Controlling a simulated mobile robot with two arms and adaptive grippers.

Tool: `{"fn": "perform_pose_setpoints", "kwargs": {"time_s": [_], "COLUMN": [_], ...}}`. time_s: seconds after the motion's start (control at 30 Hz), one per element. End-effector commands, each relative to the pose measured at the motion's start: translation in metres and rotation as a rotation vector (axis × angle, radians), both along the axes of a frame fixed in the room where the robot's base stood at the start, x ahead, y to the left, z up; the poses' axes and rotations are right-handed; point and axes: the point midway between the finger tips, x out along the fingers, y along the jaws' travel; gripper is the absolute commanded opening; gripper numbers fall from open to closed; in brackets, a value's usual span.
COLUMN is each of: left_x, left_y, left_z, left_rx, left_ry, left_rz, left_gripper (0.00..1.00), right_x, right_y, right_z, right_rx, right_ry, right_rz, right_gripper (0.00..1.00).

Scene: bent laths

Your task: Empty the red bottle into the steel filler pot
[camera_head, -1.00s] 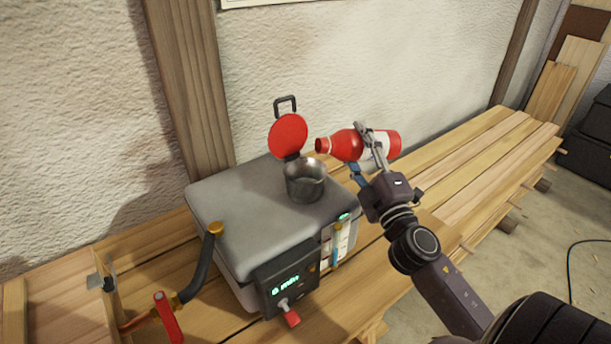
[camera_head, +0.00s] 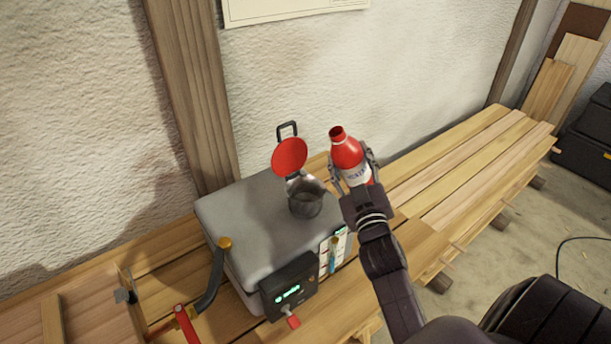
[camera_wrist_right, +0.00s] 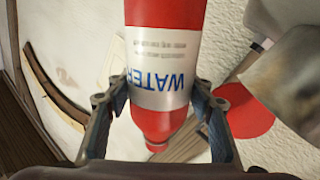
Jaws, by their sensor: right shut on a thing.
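The red bottle (camera_head: 347,151) has a white band that reads WATER in the right wrist view (camera_wrist_right: 165,75). My right gripper (camera_head: 354,173) is shut around its lower part. The bottle stands nearly upright, leaning a little left, with its open mouth up. It is up and to the right of the steel filler pot (camera_head: 306,203), apart from it in the picture. The pot sits on top of a grey box, and its round red lid (camera_head: 289,156) stands open behind it. Liquid in the bottle or pot cannot be made out. My left gripper is out of view.
The grey box (camera_head: 240,215) carries a dark panel with a lit display (camera_head: 290,292) and a red-handled tap. Planks (camera_head: 470,170) form the bench, clear to the right. The wall is close behind.

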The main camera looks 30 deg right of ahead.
Motion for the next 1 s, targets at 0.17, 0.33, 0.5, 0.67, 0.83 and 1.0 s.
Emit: {"fn": "perform_pose_setpoints", "kwargs": {"time_s": [0.17, 0.33, 0.5, 0.67, 0.83, 1.0], "left_x": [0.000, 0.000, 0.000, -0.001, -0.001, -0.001], "left_y": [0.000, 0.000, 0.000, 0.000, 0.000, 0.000], "left_z": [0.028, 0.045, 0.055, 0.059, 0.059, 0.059], "left_rx": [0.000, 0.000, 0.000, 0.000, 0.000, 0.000], "left_ry": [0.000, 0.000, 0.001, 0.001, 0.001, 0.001], "left_rz": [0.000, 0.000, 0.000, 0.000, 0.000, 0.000], "left_gripper": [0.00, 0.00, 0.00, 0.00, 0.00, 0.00], "right_x": [0.000, 0.000, 0.000, 0.000, 0.000, 0.000], "right_y": [-0.003, -0.004, -0.004, -0.004, -0.004, -0.004], "right_z": [0.007, 0.006, 0.002, 0.000, -0.002, -0.002], "right_rx": [0.160, 0.291, 0.391, 0.439, 0.450, 0.448], "right_ry": [-0.028, -0.052, -0.069, -0.079, -0.081, -0.081], "right_rz": [0.000, 0.001, 0.002, 0.004, 0.004, 0.004], "right_gripper": [0.20, 0.20, 0.20, 0.20, 0.20, 0.20]}}
